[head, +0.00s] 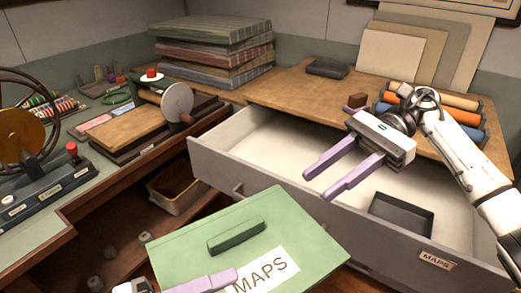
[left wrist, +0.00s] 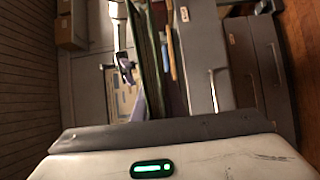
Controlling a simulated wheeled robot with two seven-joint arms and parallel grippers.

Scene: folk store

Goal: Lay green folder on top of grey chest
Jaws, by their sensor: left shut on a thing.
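The green folder (head: 270,215) with a raised green grip and a white MAPS label is at the bottom centre of the head view, in front of the chest's open drawer. My left gripper (head: 200,285) is shut on the folder near its lower edge; only one lilac finger shows clearly. In the left wrist view the folder (left wrist: 149,60) shows nearly edge-on. The grey chest (head: 215,171) has its MAPS drawer pulled out and a wooden top (head: 285,90). My right gripper (head: 319,183) is open and empty above the drawer.
The drawer holds a small dark tray (head: 401,215). On the chest top are a stack of folders (head: 212,50), a dark box (head: 328,68), coloured rolls (head: 445,98) and leaning boards (head: 390,55). A workbench (head: 50,225) with devices stands left. The top's middle is clear.

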